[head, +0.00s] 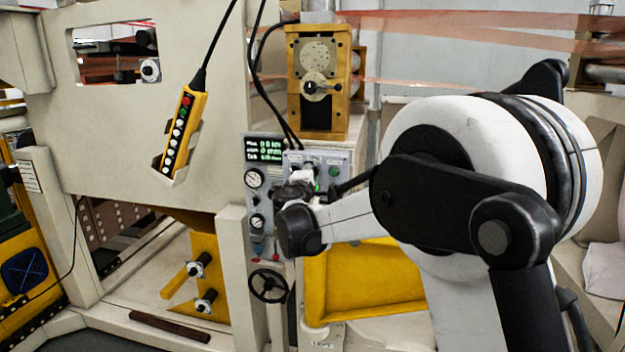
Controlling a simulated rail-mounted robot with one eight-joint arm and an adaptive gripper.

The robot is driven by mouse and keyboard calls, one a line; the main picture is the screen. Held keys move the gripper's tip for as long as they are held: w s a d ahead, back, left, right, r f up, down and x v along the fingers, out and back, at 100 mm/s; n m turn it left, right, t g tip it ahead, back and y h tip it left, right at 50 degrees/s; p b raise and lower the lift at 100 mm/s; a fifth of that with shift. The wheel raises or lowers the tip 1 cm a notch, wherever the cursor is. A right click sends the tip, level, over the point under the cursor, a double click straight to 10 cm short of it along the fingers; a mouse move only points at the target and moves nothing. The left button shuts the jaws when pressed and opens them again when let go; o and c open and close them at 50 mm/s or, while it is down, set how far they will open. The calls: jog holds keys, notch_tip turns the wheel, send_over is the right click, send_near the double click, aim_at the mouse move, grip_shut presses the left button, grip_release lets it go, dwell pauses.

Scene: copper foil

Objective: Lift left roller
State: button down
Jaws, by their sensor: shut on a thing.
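My gripper (298,186) is at the grey control box (339,161) in the middle of the view, in front of its lower left part. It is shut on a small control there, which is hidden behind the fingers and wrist. A green button (334,172) on the box stays visible to the right. The copper foil (450,23) runs across the top right. I cannot make out which part is the left roller, or whether it is raised.
A gauge panel (254,195) with a lit display stands left of my gripper. A handwheel (268,285) is below it. A yellow pendant (183,132) hangs on the beige machine wall (110,130). A yellow unit (333,120) with a round knob stands above the box.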

jog(key=m+b, duration=0.1)
jog(key=m, duration=0.2)
jog(key=shift+f+m+b, duration=0.1)
jog(key=shift+m+b, duration=0.25)
jog(key=shift+m, duration=0.05)
jog(key=shift+m+b, duration=0.65)
jog(key=shift+m, duration=1.15)
jog(key=c, duration=1.7)
grip_release()
jog(key=shift+s, duration=0.1)
jog(key=s, duration=0.4)
jog(key=s+a, duration=0.1)
jog(key=s, duration=0.3)
jog(key=s+a, duration=0.1)
jog(key=s, duration=0.2)
jog(key=shift+s, duration=0.4)
jog(key=shift+d, duration=0.15)
